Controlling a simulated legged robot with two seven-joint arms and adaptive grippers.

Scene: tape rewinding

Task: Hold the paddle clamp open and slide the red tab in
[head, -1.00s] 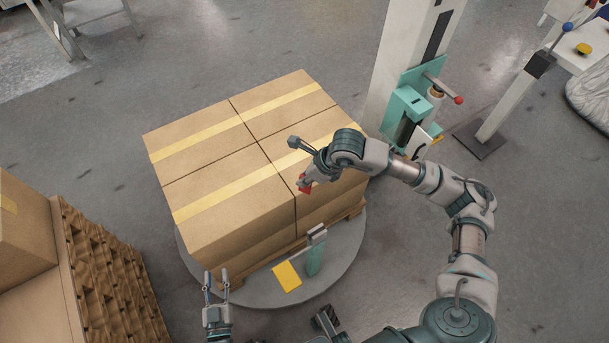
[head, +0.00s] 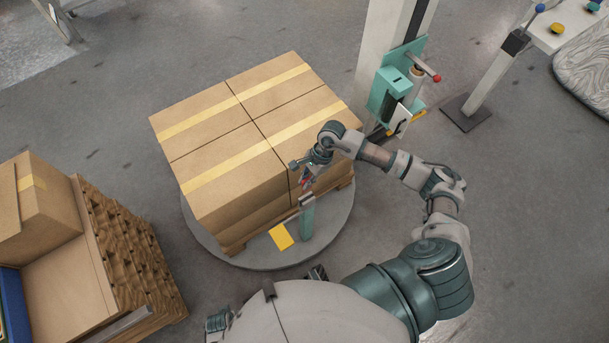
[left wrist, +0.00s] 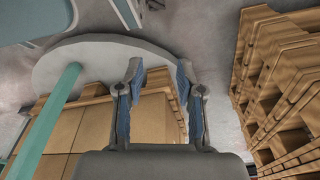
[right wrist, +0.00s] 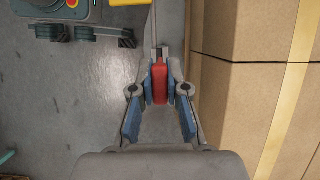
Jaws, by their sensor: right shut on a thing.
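The red tab (right wrist: 160,84) is between the fingertips of my right gripper (right wrist: 160,76), which is shut on it. In the head view the right gripper (head: 307,178) is near the box stack's front edge, just above the paddle clamp in the picture. The paddle clamp (head: 307,218) is a teal upright with a grey top, on the round turntable beside a yellow plate. I cannot tell whether its jaw is open. My left gripper (left wrist: 160,82) is open and empty; in the head view only a part shows at the bottom. A teal post (left wrist: 52,122) stands left of it in the left wrist view.
Taped boxes (head: 225,180) are stacked on a pallet on the grey turntable (head: 338,222). The teal carriage on the mast (head: 392,95) stands behind. A wooden stack with a carton (head: 40,215) is at the left. Clear floor lies between it and the turntable.

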